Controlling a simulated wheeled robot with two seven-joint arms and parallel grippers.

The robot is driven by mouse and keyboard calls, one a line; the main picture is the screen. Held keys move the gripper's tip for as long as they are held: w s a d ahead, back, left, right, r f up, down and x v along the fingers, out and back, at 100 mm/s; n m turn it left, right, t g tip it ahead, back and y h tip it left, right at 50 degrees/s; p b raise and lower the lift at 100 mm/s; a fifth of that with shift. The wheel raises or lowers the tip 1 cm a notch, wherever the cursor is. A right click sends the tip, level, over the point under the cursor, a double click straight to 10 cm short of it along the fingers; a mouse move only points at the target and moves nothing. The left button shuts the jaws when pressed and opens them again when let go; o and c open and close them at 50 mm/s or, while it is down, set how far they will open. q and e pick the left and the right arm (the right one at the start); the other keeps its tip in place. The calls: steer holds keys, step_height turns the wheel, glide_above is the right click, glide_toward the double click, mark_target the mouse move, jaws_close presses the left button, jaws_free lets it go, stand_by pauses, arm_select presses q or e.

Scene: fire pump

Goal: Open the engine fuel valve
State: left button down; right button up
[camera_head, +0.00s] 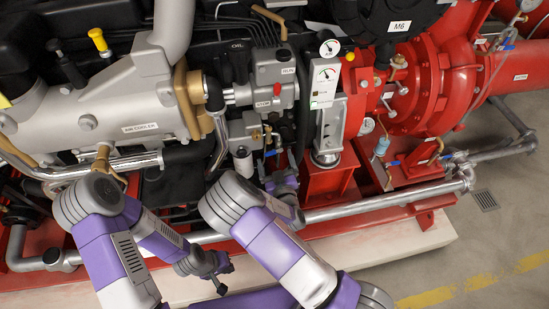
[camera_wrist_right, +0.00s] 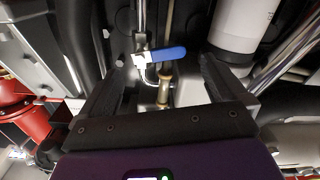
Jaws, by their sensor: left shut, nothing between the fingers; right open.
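The fuel valve has a blue lever handle (camera_wrist_right: 165,55) on a metal fitting with a brass part (camera_wrist_right: 164,88) below it, in the right wrist view. The lever lies crosswise, pointing right in that view. My right gripper (camera_wrist_right: 166,72) is open, its two dark fingers on either side of the valve and apart from the lever. In the head view a small blue piece (camera_head: 271,153) near the engine's middle seems to be the same lever. My right gripper (camera_head: 284,180) is just below it, partly hidden by my arm. My left gripper (camera_head: 221,287) is shut and empty at the lower middle, away from the engine.
A white filter cylinder (camera_wrist_right: 243,28) stands close to the right finger in the wrist view. Pipes and hoses crowd the valve. A gauge panel (camera_head: 325,82) and red pump casing (camera_head: 420,85) are to the right. Bare floor (camera_head: 470,230) is at the lower right.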

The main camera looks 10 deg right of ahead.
mark_target(274, 152)
steer(key=shift+w, duration=1.2)
steer(key=c, duration=1.1)
steer(key=shift+o, duration=0.2)
steer(key=shift+f, duration=0.1)
